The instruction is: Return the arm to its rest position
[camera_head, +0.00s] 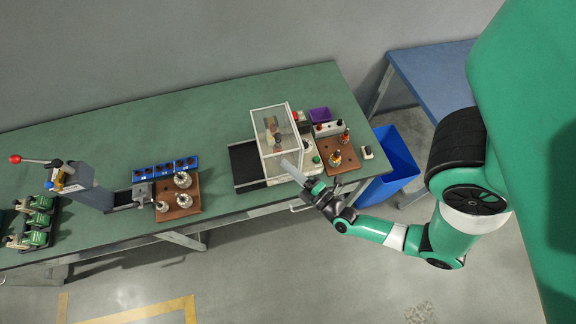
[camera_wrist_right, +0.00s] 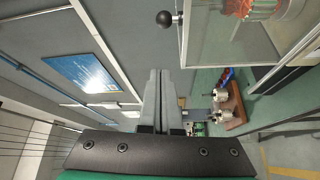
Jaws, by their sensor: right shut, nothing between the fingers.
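My right arm comes in from the right in the head view. Its gripper (camera_head: 287,165) is at the front of the clear-walled winding enclosure (camera_head: 257,124), close to its lower edge; I cannot tell whether it touches. In the right wrist view the two grey fingers (camera_wrist_right: 158,75) are together with nothing between them. The enclosure's clear panel (camera_wrist_right: 228,45) is ahead and to the right there, with a black ball knob (camera_wrist_right: 165,18) on its edge. A copper-coloured wound part (camera_wrist_right: 265,8) shows behind the panel. My left gripper is not in view.
The floor in front is clear.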

